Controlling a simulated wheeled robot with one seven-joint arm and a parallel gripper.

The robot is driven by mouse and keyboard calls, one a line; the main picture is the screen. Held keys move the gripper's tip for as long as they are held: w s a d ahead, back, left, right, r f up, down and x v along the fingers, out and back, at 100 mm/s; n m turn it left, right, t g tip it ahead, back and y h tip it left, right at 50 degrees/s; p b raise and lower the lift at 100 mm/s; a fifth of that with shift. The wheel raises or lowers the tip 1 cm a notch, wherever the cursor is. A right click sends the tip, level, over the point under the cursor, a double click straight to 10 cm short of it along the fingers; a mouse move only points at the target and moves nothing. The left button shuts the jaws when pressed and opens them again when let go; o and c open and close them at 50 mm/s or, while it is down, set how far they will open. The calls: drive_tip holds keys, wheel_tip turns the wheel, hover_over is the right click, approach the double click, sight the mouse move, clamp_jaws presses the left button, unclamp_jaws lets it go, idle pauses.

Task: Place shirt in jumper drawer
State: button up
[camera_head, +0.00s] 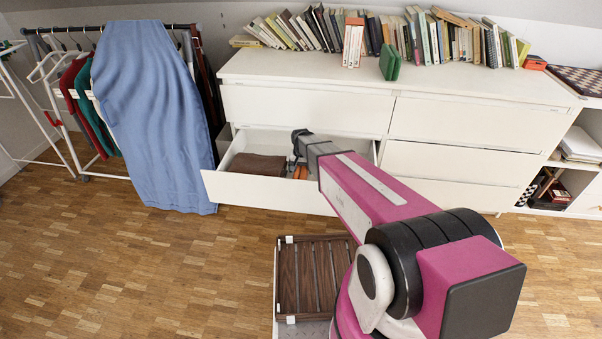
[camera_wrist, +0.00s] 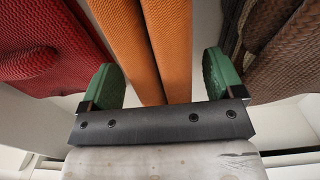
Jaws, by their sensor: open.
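My gripper (camera_head: 300,138) is over the drawer. In the wrist view its green-padded fingers (camera_wrist: 160,82) are apart, with a folded orange garment (camera_wrist: 165,45) in front of and between them. A red garment (camera_wrist: 45,50) is at the left. I cannot tell which garment is the shirt. My arm hides the drawer's right part.
Closed drawers (camera_head: 465,120) surround the open one. Books (camera_head: 440,40) line the dresser top (camera_head: 300,72). A blue cloth (camera_head: 150,110) hangs over a clothes rack at the left, beside the drawer. A brown slatted wooden piece (camera_head: 312,275) is in front. The parquet floor (camera_head: 130,270) is clear at the front left.

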wheel_tip(320, 180, up, 10)
drive_tip(key=shift+s+r, duration=0.1)
drive_tip(key=s+d+r+n, duration=0.1)
drive_tip(key=s+d+r, duration=0.1)
drive_tip(key=s+d, duration=0.5)
drive_tip(key=s+d+r+n, duration=0.1)
drive_tip(key=s+d, duration=0.6)
drive_tip(key=s, duration=0.8)
drive_tip(key=shift+s+d+r, duration=0.15)
drive_tip(key=shift+s+r, duration=0.2)
drive_tip(key=shift+r, duration=0.55)
